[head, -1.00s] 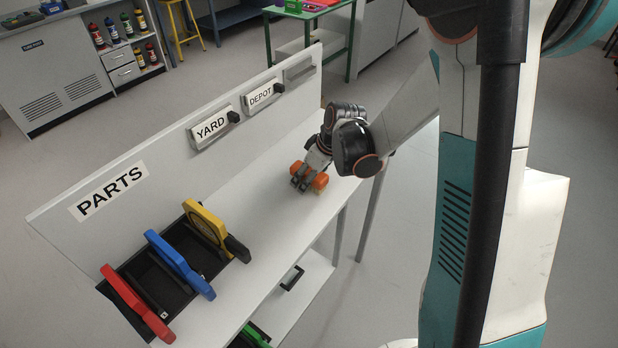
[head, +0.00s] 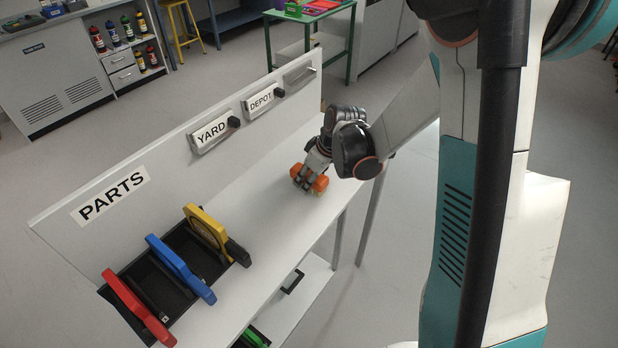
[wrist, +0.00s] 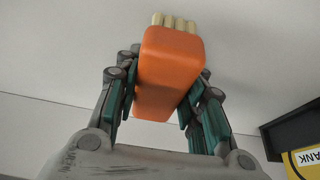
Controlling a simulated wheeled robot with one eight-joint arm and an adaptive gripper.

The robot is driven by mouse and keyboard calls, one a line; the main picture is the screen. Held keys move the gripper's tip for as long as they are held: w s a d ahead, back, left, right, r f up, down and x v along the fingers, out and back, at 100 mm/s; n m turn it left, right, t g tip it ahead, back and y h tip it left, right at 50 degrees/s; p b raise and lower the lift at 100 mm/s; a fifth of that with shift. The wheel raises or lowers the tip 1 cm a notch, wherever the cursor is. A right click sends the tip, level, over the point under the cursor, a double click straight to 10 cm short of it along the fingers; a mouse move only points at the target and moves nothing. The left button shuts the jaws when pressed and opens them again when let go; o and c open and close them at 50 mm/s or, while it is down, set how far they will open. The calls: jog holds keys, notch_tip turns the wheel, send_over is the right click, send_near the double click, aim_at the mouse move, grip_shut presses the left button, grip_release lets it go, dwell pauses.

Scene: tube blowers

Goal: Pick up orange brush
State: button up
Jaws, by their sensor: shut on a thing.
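The orange brush (wrist: 172,62) is an orange block with pale bristles (wrist: 174,21) at its far end in the wrist view. It sits between the green-padded fingers of my gripper (wrist: 165,95), which is shut on it. In the head view the orange brush (head: 320,184) shows at the fingers of my gripper (head: 308,178), over the far part of the white worktop. The fingers hide part of the brush there. I cannot tell whether the brush still touches the worktop.
A black tray (head: 178,240) holds red (head: 138,308), blue (head: 180,268) and yellow (head: 208,232) parts on the worktop (head: 262,232). A panel labelled PARTS, YARD and DEPOT (head: 165,165) stands along the back edge. The worktop between tray and gripper is clear.

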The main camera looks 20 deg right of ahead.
aim_at(309, 172)
notch_tip(309, 172, up, 20)
jog(key=p, duration=0.6)
jog(key=shift+f+p, duration=0.15)
jog(key=shift+p, duration=0.15)
